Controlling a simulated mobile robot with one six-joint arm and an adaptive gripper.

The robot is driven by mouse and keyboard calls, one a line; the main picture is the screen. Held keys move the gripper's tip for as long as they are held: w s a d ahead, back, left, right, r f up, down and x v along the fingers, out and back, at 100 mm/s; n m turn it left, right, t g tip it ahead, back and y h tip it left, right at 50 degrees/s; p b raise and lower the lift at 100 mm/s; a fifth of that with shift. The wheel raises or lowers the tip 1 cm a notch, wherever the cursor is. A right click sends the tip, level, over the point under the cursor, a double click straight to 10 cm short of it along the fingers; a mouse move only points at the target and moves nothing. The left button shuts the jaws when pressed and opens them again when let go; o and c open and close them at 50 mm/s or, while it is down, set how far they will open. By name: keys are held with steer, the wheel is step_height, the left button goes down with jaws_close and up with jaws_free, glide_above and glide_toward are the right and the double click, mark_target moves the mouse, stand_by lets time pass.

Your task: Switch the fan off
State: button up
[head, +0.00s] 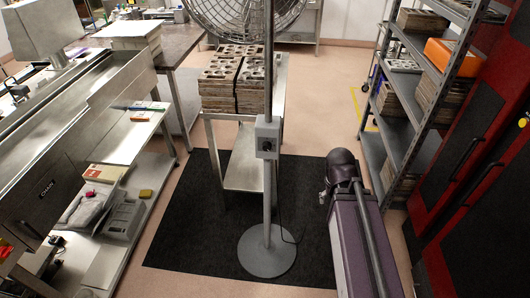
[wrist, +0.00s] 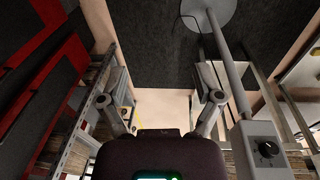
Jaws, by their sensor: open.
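The fan (head: 245,14) has a large round wire cage, cut off by the top edge of the head view. Its grey pole (head: 267,205) runs down to a round base. A grey switch box (head: 267,150) with a dark knob (head: 267,146) is fixed to the pole. In the wrist view the switch box (wrist: 254,168) is at lower right, its dark round knob (wrist: 268,148) facing the camera. My gripper (wrist: 166,103) is open and empty, with the box to the right of its fingers and apart from them. The knob's setting is too small to read.
A metal stand (head: 240,118) with stacked mould trays (head: 232,88) is behind the pole. A shelf rack (head: 405,110) and red-framed dark panels (head: 470,160) stand on the right. A steel bench (head: 115,140) is on the left. A black mat (head: 185,225) lies below.

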steer(key=w+a+f+m+t+h+b, duration=0.1)
steer(key=w+f+t+h+b, duration=0.3)
steer(key=w+b, duration=0.15)
steer(key=n+t+y+b, duration=0.3)
steer(key=t+b, duration=1)
steer(key=b, duration=0.1)
glide_toward(266, 149)
steer(key=s, duration=0.4)
steer(key=shift+s, duration=0.2)
steer(key=w, duration=0.9)
steer(key=w+d, duration=0.1)
steer(key=w, duration=0.3)
steer(key=shift+w, duration=0.35)
steer(key=c, duration=1.2)
